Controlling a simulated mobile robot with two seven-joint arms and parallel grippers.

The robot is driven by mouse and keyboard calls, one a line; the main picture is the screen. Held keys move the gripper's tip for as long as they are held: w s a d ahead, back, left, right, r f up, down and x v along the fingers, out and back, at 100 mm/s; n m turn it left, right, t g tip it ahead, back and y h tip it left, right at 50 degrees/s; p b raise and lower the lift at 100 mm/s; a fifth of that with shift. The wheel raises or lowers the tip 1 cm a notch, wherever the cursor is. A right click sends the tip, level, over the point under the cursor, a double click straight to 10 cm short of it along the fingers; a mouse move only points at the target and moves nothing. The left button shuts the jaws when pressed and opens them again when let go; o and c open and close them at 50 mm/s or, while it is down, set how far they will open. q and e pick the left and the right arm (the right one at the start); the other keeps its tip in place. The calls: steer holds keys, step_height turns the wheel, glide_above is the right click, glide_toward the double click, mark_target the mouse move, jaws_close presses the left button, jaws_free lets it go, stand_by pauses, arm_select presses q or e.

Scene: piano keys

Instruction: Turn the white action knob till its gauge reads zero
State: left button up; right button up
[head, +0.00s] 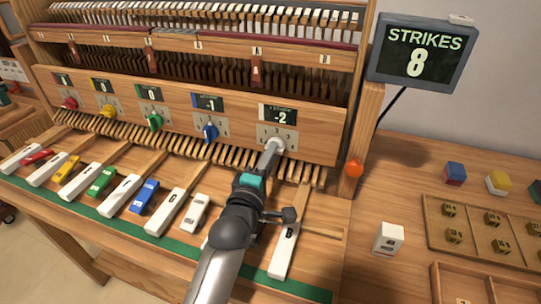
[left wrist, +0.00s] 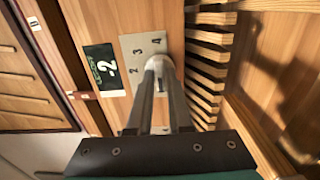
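The white action knob (head: 277,144) sits on a pale numbered plate at the right end of the wooden front panel. The dark gauge above it (head: 279,115) reads -2; it also shows sideways in the left wrist view (left wrist: 103,69). My left gripper (head: 271,154) reaches up to the knob from below. In the left wrist view its two fingers (left wrist: 160,85) lie on either side of the white knob (left wrist: 158,63) and appear closed on it. The fingertips partly hide the knob and its pointer direction. My right gripper is not in view.
Blue (head: 210,132), green (head: 154,122), yellow (head: 109,111) and red knobs line the panel to the left; the blue gauge reads -1. Loose white and coloured keys lie below. A wooden tray (head: 480,228) and small blocks lie right.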

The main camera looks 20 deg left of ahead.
arm_select(q)
jaws_close()
steer(key=shift+m+p, duration=3.65)
steer(key=shift+m, duration=0.65)
